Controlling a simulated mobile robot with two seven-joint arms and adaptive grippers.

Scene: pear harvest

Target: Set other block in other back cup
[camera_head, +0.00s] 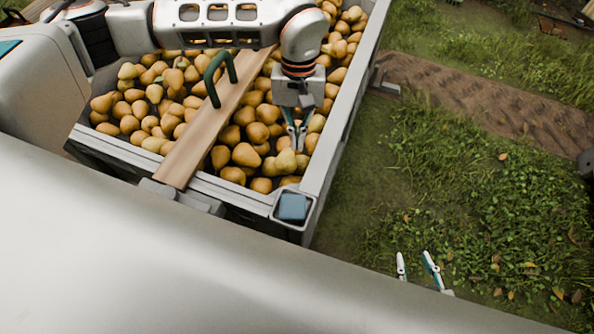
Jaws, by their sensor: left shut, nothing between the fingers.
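A blue block (292,207) sits in a small square grey cup (307,222) at the near right corner of the pear bin. I see no second block or second cup; much of the bin's left side and far end is hidden or cut off. My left gripper (298,146) points down over the pears, shut and empty, a little beyond the blue block. My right gripper (416,256) shows only its fingertips above the pale surface at the bottom; they stand apart, with nothing visible between them.
The bin (343,110) is full of yellow-brown pears (245,154). A wooden plank (205,140) with a green handle (213,78) lies across it. Grass (450,190) and a brown dirt strip (480,97) lie to the right, with open room above the grass.

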